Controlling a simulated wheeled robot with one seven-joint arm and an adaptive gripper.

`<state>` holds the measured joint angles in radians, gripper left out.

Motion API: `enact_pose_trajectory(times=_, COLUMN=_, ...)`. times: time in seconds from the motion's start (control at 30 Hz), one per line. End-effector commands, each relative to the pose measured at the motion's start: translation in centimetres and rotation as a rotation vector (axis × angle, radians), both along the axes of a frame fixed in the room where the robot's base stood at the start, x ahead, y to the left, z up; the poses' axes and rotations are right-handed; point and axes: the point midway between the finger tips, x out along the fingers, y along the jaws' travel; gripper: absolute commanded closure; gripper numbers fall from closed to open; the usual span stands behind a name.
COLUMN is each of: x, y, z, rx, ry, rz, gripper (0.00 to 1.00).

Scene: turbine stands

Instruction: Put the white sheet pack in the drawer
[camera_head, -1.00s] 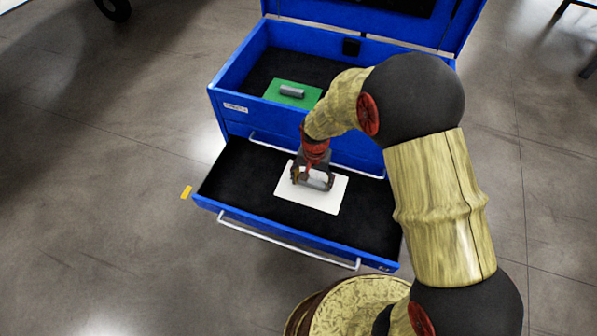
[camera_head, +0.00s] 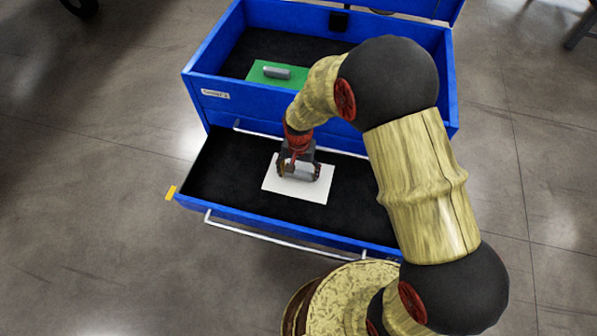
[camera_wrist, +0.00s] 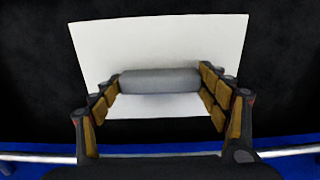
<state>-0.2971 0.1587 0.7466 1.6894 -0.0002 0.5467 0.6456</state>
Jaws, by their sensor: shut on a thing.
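The white sheet pack (camera_head: 312,190) is a flat white rectangle with a grey cylindrical handle on top. It is over the black floor of the open drawer (camera_head: 225,165), within its walls; I cannot tell whether it touches the floor. My gripper (camera_head: 299,172) is above the pack, its fingers at both ends of the handle. In the wrist view my gripper (camera_wrist: 160,88) is shut on the grey handle (camera_wrist: 160,81), with the white sheet (camera_wrist: 160,45) spread out behind it. The fingers hide small parts of the sheet.
The blue chest (camera_head: 220,95) has its lid open. A green sheet pack (camera_head: 262,76) with a grey handle lies in its upper compartment. A white bar handle (camera_head: 285,242) runs along the drawer front. A yellow mark (camera_head: 170,193) is beside the drawer's left corner.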

Motion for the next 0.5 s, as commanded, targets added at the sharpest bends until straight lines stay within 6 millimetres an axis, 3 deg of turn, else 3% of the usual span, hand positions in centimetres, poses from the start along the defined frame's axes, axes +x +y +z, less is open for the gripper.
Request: enact_pose_trajectory(times=0.5, x=0.0, y=0.0, z=-6.3, rx=-0.001, ry=0.001, rz=0.0, gripper=0.71)
